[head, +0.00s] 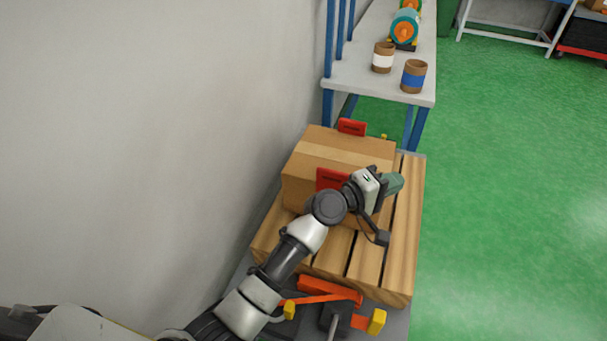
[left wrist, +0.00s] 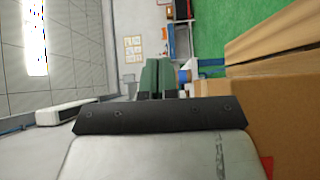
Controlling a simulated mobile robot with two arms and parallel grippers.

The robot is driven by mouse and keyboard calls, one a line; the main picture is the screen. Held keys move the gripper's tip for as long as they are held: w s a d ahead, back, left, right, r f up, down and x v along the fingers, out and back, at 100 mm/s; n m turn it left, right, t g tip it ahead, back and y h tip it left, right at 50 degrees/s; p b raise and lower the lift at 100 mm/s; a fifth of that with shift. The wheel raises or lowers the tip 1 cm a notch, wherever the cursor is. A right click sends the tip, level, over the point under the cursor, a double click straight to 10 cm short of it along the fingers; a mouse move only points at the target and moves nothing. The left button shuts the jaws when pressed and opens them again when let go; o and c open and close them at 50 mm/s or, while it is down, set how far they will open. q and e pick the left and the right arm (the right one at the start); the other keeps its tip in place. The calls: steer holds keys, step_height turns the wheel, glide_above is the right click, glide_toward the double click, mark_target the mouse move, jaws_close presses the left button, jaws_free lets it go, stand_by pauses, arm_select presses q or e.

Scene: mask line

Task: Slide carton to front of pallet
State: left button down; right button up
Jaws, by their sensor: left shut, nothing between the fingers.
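The brown carton (head: 340,151) sits on the far left part of the slatted wooden pallet (head: 405,255), close to the wall. A red label shows on its near side. My left gripper (head: 396,183) is shut and empty, by the carton's near right corner above the pallet's right slats. My forearm and wrist hide part of the carton's near side. In the left wrist view, the shut green fingers (left wrist: 164,77) point ahead. The carton (left wrist: 275,115) fills the right side there, with the pallet slats (left wrist: 275,42) above it. I cannot tell whether the gripper touches the carton. My right gripper is not in view.
A grey wall (head: 160,110) runs along the left. Orange and yellow equipment (head: 325,290) stands at the pallet's near end. A blue-legged shelf (head: 350,75) with two cups and teal-orange parts stands beyond the pallet. The green floor (head: 510,200) to the right is clear.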

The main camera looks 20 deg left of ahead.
arm_select(q)
glide_above(303, 175)
steer(key=s, duration=0.3)
steer(key=f, duration=0.2)
steer(key=f+b, duration=0.1)
steer(key=f, duration=0.2)
steer(key=shift+w, duration=0.2)
steer(key=shift+d+r, duration=0.15)
steer(key=shift+r, duration=0.05)
steer(key=shift+d, duration=0.3)
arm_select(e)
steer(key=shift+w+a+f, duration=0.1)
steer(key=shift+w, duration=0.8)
